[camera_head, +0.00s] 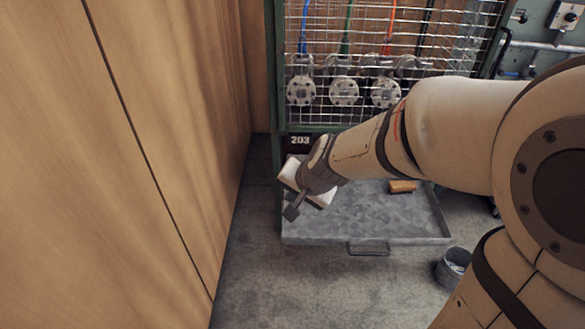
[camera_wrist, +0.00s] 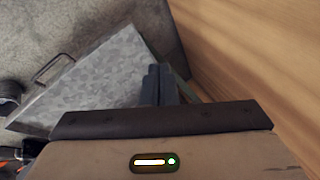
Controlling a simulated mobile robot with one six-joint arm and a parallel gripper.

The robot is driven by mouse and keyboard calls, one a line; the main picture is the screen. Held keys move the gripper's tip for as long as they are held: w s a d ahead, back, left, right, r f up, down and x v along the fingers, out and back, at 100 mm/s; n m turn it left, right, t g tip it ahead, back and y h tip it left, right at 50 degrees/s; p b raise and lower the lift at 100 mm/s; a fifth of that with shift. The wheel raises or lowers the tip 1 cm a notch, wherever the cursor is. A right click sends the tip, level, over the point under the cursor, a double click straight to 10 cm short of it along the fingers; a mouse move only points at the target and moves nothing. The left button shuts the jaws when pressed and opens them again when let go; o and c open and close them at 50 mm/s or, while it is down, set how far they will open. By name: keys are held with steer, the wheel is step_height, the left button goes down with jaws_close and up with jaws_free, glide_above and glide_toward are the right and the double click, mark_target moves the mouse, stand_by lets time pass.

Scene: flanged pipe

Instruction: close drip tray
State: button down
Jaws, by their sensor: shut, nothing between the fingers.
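The drip tray (camera_head: 365,222) is a shallow grey galvanised tray, pulled out from under the green frame in the head view. Its wire handle (camera_head: 368,249) is on the front edge. My gripper (camera_head: 292,212) is shut and empty, over the left part of the tray and apart from the handle. I cannot tell its height above the tray. In the wrist view the tray (camera_wrist: 100,80) lies left of my gripper (camera_wrist: 160,70), with the handle (camera_wrist: 52,68) at far left. My arm hides part of the tray's back and right side.
A tan block (camera_head: 401,186) lies in the tray. A grey bucket (camera_head: 453,266) stands on the floor by its front right corner. A wooden wall (camera_head: 120,150) rises at left. Flanged pipes (camera_head: 343,92) sit behind wire mesh. Concrete floor (camera_head: 310,290) is clear in front of the tray.

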steer(key=w+a+f+m+t+b, duration=0.2)
steer(key=w+a+f+m, duration=0.3)
steer(key=f, duration=0.3)
steer(key=m+g+h+b, duration=0.1)
steer(key=m+h+b, duration=0.6)
steer(key=h+b, duration=0.3)
glide_toward(293, 241)
steer(key=shift+y, duration=0.7)
steer(key=shift+d+b+x, duration=0.25)
steer(key=shift+x, duration=0.95)
steer(key=shift+d+b+x, duration=0.25)
steer(key=shift+x, duration=0.95)
steer(key=shift+r, duration=0.2)
